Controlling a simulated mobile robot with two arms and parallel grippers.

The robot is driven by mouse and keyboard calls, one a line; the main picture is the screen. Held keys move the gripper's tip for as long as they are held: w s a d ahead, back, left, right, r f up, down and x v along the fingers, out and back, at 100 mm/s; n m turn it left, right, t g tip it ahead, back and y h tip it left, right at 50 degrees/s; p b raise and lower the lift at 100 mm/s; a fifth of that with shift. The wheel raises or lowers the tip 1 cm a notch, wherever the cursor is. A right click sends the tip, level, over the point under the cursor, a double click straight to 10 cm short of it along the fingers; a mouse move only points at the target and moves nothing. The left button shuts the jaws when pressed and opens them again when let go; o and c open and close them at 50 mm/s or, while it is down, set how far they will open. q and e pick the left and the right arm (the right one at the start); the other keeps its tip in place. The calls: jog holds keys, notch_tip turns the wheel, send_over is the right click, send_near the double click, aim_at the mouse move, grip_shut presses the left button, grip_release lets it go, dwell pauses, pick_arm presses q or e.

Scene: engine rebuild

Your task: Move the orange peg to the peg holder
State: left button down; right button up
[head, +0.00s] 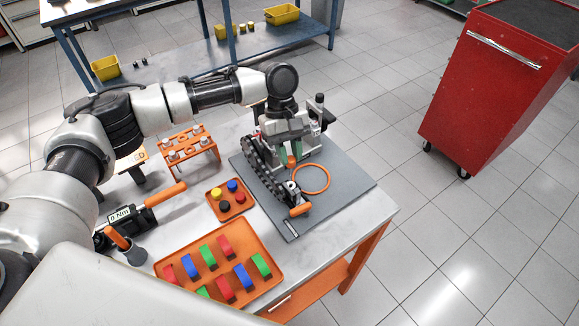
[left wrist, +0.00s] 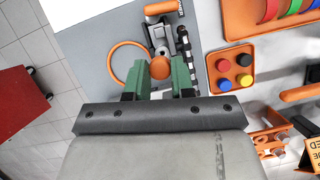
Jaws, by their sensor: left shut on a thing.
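My left gripper (head: 287,148) is over the grey mat, fingers pointing down. In the left wrist view the green pads of my left gripper (left wrist: 160,80) are shut on the orange peg (left wrist: 160,67), whose round top shows between them. In the head view a bit of the orange peg (head: 291,160) shows below the fingers. Whether the peg touches what is beneath it cannot be told. A small square orange tray (head: 214,207) with yellow, blue, red and black round pieces, possibly the peg holder, lies left of the mat; it also shows in the left wrist view (left wrist: 212,92). My right gripper is out of view.
The grey mat (head: 350,185) carries a dark chain, an orange ring (head: 311,178) and metal engine parts close to my gripper. A larger orange tray (head: 170,268) of coloured arcs, a torque tool (head: 128,217) and an orange rack (head: 205,158) stand left. A red cabinet (head: 480,90) is right.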

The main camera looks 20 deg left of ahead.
pick_arm(q)
jog(key=shift+r, duration=0.9)
